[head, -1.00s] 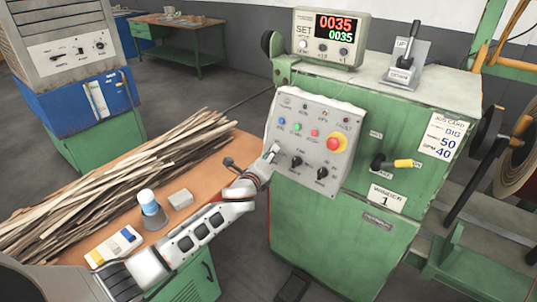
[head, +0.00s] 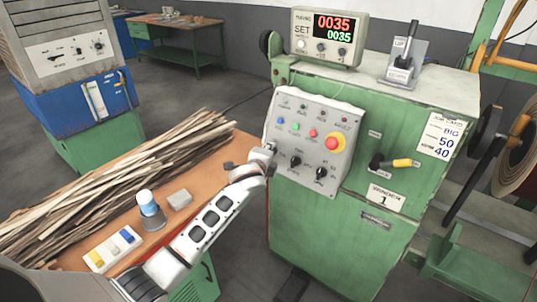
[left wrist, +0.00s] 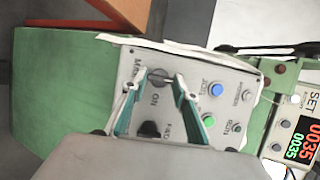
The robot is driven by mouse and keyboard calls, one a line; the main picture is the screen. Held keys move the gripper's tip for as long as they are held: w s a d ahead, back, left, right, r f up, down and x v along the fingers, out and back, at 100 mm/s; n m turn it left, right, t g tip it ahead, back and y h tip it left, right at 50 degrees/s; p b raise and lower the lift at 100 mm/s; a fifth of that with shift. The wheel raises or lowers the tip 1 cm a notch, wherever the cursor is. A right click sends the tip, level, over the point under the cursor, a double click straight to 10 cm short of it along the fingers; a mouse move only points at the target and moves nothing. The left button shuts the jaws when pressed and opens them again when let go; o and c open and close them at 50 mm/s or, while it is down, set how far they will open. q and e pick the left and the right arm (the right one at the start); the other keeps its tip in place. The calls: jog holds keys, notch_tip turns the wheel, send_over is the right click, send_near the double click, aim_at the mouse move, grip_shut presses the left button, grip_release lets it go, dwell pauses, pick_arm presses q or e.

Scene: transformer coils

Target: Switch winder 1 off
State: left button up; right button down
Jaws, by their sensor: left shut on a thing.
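Winder 1 is a green cabinet (head: 330,222) with a grey control panel (head: 345,178) on its front and a "WINDER 1" label (head: 386,198). My left gripper (head: 270,150) is at the panel's left edge. In the left wrist view, my left gripper (left wrist: 156,82) has its two teal fingers on either side of the main switch knob (left wrist: 158,76), shut on it. The words "MAIN" and "ON" are printed beside this knob. In the head view the gripper hides the knob. My right gripper is in neither view.
The panel also has a red emergency button (head: 336,143), a blue button (head: 281,121) and black selectors (head: 296,161). A yellow-ended handle (head: 402,162) sticks out right of the panel. A wooden bench (head: 185,200) with insulation strips (head: 120,180) lies left, below my arm.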

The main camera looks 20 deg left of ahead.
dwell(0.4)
pick_arm(q)
jog(key=o, duration=1.1)
jog(key=v, duration=1.2)
jog(key=shift+r, duration=0.1)
jog(key=s+f+n+g+h, duration=0.1)
jog(key=s+f+n, duration=0.4)
jog(key=s+f, duration=0.5)
jog(key=s+f+n+g+h, duration=0.1)
jog(key=s+f+n, duration=0.4)
jog(key=s+f, duration=0.4)
jog(key=s+a+f+n+g+h, duration=0.1)
jog(key=s+f+n, duration=0.4)
jog(key=s+f, duration=0.5)
jog(key=shift+s+f+g, duration=0.15)
jog(key=shift+s+f, duration=0.05)
jog(key=shift+s, duration=0.5)
jog(key=shift+s+f+g, duration=0.15)
jog(key=shift+s+f, duration=0.05)
jog(key=shift+s, duration=0.5)
